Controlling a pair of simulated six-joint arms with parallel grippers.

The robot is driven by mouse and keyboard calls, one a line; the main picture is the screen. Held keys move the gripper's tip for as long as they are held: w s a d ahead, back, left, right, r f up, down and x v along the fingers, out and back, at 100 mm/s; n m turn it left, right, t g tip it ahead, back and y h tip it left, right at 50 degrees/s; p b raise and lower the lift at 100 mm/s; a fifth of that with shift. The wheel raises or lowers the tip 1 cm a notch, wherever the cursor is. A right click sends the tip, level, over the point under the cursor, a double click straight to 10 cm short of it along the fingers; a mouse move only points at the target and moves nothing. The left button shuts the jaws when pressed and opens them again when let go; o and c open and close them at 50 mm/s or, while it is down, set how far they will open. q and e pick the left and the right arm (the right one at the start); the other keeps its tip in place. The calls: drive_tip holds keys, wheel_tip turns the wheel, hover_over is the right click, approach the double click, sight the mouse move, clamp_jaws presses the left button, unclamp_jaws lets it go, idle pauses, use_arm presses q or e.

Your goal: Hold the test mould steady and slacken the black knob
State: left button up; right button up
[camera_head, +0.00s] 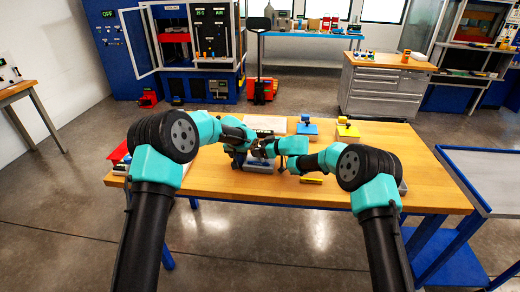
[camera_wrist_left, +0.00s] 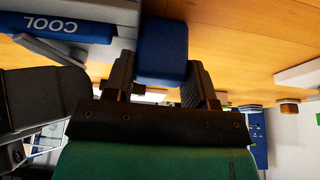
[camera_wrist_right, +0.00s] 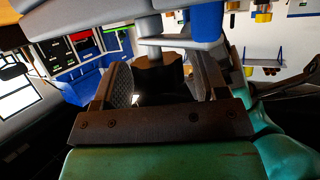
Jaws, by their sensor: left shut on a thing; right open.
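The test mould shows in the left wrist view as a blue block (camera_wrist_left: 163,50), and my left gripper (camera_wrist_left: 160,72) is shut on it, one finger on each side. In the right wrist view the black knob (camera_wrist_right: 158,74) is a dark lobed piece below a grey post (camera_wrist_right: 150,27). My right gripper (camera_wrist_right: 157,88) is open, with its fingers on either side of the knob; I cannot tell whether they touch it. In the head view my left gripper (camera_head: 243,142) and right gripper (camera_head: 268,148) are close together over the table, hiding most of the mould and the knob.
The wooden table (camera_head: 425,185) is clear at its right. A blue-based item (camera_head: 307,129) and a yellow-based item (camera_head: 347,131) stand at the back. A blue COOL label (camera_wrist_left: 55,25) shows beside the mould.

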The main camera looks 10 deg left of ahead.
drive_tip(key=c, duration=0.9)
drive_tip(key=shift+c, duration=0.2)
drive_tip(key=shift+w+r+n+g+y, duration=0.1)
drive_tip(key=shift+n+g+y, duration=0.2)
drive_tip(key=shift+n+g, duration=0.2)
drive_tip(key=shift+n+g+y, duration=0.3)
drive_tip(key=shift+n+g, duration=0.9)
drive_tip(key=shift+g, duration=0.2)
drive_tip(key=shift+w+a+n+g, duration=0.1)
drive_tip(key=shift+n+g, duration=0.7)
drive_tip(key=shift+g, duration=0.1)
drive_tip(key=shift+s+n+g, duration=0.2)
drive_tip(key=shift+n+g, duration=0.2)
drive_tip(key=shift+g, duration=0.1)
drive_tip(key=o, duration=0.9)
drive_tip(key=shift+o, duration=0.2)
drive_tip(key=shift+d, duration=0.2)
